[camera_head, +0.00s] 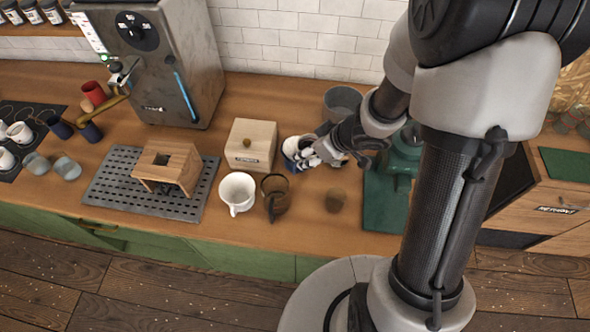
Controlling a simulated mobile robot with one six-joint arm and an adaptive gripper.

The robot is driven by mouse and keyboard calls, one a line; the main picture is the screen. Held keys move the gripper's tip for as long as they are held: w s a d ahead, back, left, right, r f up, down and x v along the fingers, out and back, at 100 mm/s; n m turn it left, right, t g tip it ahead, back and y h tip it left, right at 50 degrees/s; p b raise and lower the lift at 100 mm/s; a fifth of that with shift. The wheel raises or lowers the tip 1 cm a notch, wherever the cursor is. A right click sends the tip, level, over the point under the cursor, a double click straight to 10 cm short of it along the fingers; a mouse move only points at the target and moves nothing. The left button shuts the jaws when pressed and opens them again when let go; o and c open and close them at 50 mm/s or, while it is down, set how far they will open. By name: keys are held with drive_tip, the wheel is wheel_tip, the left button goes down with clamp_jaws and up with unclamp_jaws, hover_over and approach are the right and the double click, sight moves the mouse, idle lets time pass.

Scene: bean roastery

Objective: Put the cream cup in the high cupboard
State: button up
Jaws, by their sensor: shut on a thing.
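A cream cup (237,192) with a handle stands upright on the wooden counter, left of the dark brown cup. My gripper (305,155) is apart from it, to the right and farther back. My gripper is shut on a blue cup (288,148) with a pale inside, beside the wooden box; the fingers hide part of this cup. I cannot tell whether the blue cup touches the counter. The high cupboard is not in view.
A dark brown cup (275,196) stands right beside the cream cup. A wooden box (251,145) with a knob is behind them. A wooden stand (168,166) sits on a grey perforated tray (105,190) at left. A green machine (385,190) is at right, a grey container (342,102) behind.

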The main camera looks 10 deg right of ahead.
wheel_tip(320, 180, down, 20)
drive_tip(key=b, duration=1.3)
drive_tip(key=shift+f, duration=0.1)
drive_tip(key=o, duration=1)
